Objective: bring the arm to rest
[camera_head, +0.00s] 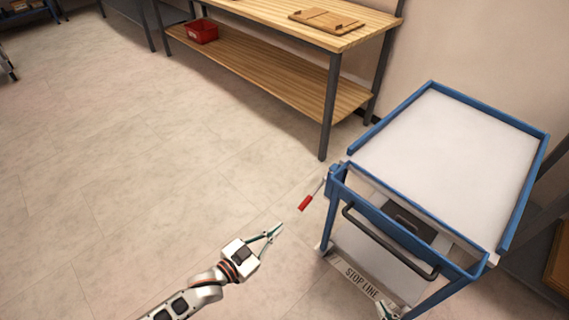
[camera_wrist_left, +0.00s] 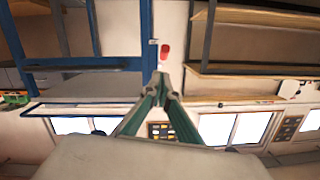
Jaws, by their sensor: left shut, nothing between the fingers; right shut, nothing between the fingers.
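My left gripper (camera_head: 279,228) is shut and empty, with its arm stretched in from the bottom left over bare floor. It is to the left of the blue cart, apart from it in the picture. In the left wrist view the fingertips (camera_wrist_left: 160,82) meet. My right gripper (camera_head: 384,312) shows only in part at the bottom edge, low in front of the cart; it is shut and I see nothing in it.
A blue cart (camera_head: 541,158) with a white top and black handle stands right. A red-handled tool (camera_head: 306,203) shows by its left corner; whether it hangs there is unclear. A wooden workbench (camera_head: 345,38) with a red bin (camera_head: 202,32) stands behind. Floor at left is clear.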

